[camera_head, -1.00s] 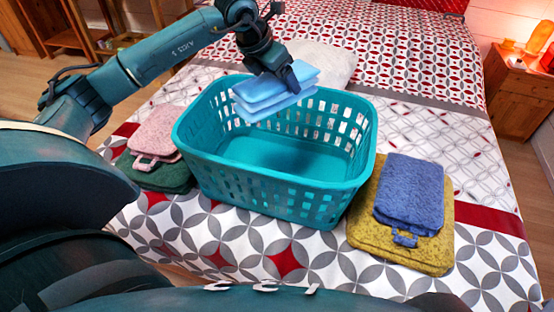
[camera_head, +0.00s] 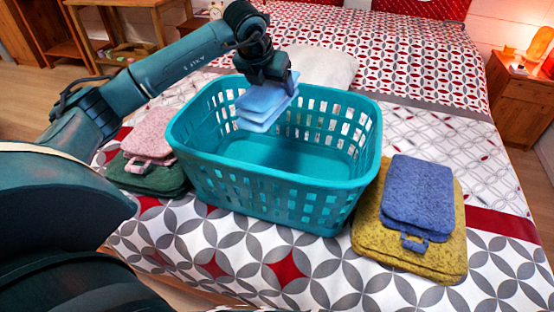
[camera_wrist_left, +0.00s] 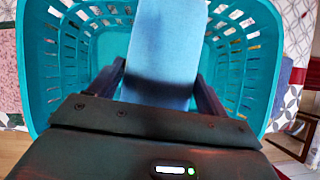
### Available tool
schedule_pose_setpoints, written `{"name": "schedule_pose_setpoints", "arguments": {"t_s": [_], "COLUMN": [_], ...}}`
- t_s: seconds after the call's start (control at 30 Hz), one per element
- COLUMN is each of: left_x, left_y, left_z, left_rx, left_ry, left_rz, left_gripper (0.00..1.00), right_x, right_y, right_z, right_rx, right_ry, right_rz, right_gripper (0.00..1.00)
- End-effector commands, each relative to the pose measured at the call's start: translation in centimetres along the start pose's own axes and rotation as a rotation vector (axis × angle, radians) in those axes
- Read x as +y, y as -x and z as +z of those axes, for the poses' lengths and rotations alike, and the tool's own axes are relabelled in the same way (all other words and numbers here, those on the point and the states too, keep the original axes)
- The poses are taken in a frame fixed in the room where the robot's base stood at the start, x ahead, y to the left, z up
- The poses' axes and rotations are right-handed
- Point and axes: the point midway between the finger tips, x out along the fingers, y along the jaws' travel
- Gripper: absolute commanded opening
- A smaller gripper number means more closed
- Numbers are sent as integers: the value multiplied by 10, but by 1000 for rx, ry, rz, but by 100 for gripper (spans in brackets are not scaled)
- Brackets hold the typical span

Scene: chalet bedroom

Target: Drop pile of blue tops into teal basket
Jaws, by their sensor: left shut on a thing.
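The pile of light blue folded tops (camera_head: 264,105) is held by my left gripper (camera_head: 272,80) over the left back part of the teal basket (camera_head: 270,185). The pile is tilted, and its lower edge hangs within the basket's outline, clear of the floor as far as I can tell. In the left wrist view the pile (camera_wrist_left: 163,50) sits between the two fingers of my left gripper (camera_wrist_left: 160,90), with the basket's wall (camera_wrist_left: 262,65) around it. The basket floor that shows is empty. My right gripper is not in view.
A pink folded cloth (camera_head: 150,135) lies on a dark green one (camera_head: 150,178) left of the basket. A blue cloth (camera_head: 418,195) lies on a mustard one (camera_head: 445,262) to the right. A white folded cloth (camera_head: 325,66) lies behind. All rest on the patterned bed (camera_head: 470,150).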

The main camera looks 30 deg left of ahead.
Motion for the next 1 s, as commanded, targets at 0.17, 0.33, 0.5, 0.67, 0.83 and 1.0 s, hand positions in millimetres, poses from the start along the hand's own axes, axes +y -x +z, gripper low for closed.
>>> {"name": "schedule_pose_setpoints", "arguments": {"t_s": [0.17,0.33,0.5,0.67,0.83,1.0], "left_x": [0,0,0,0,0,0], "left_y": [-2,-1,-2,-2,0,21], "left_z": [0,0,-1,-1,-2,0], "left_rx": [-4,-4,-2,-1,1,-4], "left_ry": [0,0,0,0,-1,-1], "left_rz": [-1,-1,-1,-1,0,-1], "left_gripper": [43,81,95,100,100,100], "right_x": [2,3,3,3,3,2], "right_y": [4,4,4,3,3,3], "right_z": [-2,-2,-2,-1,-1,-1], "right_rx": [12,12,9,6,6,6], "right_ry": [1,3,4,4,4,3], "right_rz": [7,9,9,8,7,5], "right_gripper": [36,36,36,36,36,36]}}
